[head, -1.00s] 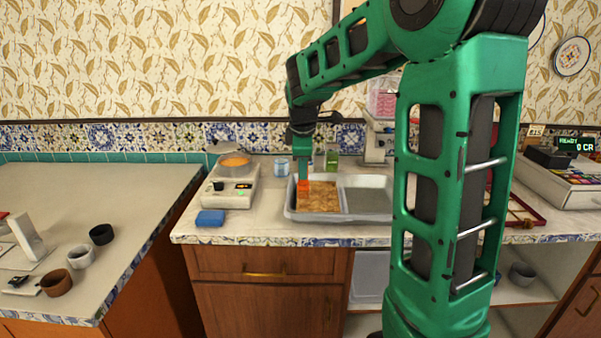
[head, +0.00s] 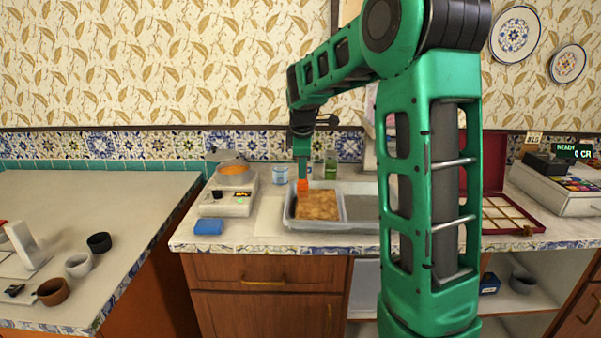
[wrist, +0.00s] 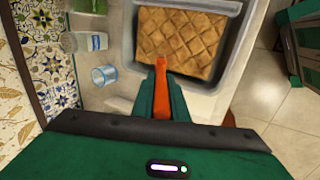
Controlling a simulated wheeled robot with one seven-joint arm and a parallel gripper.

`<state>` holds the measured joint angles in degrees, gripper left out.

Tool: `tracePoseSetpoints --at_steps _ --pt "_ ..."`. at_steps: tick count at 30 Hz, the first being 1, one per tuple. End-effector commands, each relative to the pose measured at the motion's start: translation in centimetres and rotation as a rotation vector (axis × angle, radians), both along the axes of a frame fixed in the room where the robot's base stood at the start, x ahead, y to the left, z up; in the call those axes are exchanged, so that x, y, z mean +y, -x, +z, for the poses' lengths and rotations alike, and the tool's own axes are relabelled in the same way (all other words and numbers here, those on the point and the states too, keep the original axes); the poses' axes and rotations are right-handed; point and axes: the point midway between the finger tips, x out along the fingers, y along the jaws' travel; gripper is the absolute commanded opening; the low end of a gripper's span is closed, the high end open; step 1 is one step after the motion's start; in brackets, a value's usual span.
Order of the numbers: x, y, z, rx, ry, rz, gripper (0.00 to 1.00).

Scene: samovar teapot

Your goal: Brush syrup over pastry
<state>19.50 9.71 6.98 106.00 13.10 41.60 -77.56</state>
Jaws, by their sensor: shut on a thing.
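The pastry (head: 319,207) is a golden-brown slab scored in a diamond pattern. It lies in the left compartment of a grey two-part tray (head: 345,226) on the counter, and it also shows in the wrist view (wrist: 182,40). My gripper (head: 302,172) is shut on an orange brush (head: 302,187), which points down over the left part of the pastry. In the wrist view the brush (wrist: 161,95) sits between the green fingers, its tip at the pastry's near edge. I cannot tell whether it touches. An orange-filled pan (head: 233,169) sits on a white burner (head: 229,196) at left.
A blue sponge (head: 209,227) lies at the counter's front left. A glass (head: 281,170) and a green-labelled jar (head: 331,168) stand behind the tray. A red-framed box (head: 506,214) is at right. A left counter (head: 60,215) holds several cups.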

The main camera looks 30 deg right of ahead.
Motion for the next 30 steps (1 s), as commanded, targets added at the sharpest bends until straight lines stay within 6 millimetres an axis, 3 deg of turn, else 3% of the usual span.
tracePoseSetpoints --at_steps 30 --pt "-4.0 -5.3 0.1 0.000 0.000 -0.001 0.00"
